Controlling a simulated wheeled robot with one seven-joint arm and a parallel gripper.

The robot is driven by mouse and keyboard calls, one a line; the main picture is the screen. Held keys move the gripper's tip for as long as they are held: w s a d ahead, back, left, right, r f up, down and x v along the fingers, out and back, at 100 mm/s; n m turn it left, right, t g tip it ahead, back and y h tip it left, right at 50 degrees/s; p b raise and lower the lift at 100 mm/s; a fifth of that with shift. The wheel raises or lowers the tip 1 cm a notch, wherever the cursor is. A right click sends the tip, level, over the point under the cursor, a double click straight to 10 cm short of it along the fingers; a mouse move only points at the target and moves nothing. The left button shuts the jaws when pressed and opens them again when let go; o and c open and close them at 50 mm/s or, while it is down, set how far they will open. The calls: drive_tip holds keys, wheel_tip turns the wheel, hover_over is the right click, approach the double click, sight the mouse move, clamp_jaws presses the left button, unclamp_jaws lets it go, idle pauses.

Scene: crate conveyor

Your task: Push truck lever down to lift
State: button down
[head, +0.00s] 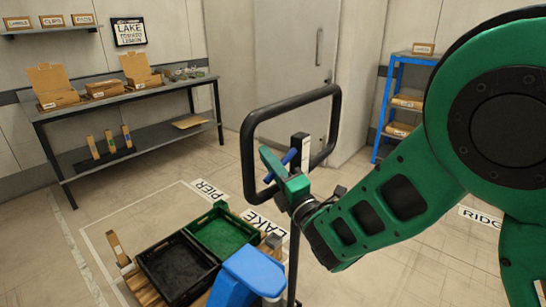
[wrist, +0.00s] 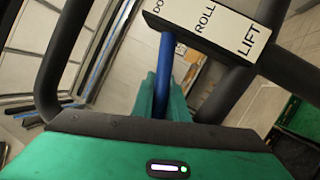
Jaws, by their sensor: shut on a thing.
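The truck's black loop handle (head: 334,120) stands upright in the head view. Inside it is a post with a white label plate (head: 306,153). In the wrist view the label plate (wrist: 220,22) reads LIFT, ROLL and a partly cut-off word starting DO. A blue lever (head: 289,157) sticks out beside the post. In the wrist view the lever (wrist: 166,75) runs from the plate, near its DO and ROLL part, into my gripper (wrist: 155,98). My green gripper (head: 272,161) is shut on the lever, within the handle loop.
The truck's blue body (head: 252,272) stands below, beside a wooden pallet (head: 148,289) with a black crate (head: 177,265) and a green crate (head: 224,232). A workbench (head: 130,97) with cardboard boxes stands at the back left. A blue shelf (head: 386,90) stands at the back right. The floor between is clear.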

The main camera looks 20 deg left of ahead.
drive_tip(key=shift+f, duration=0.15)
drive_tip(key=c, duration=1.7)
unclamp_jaws()
drive_tip(key=shift+c, duration=0.2)
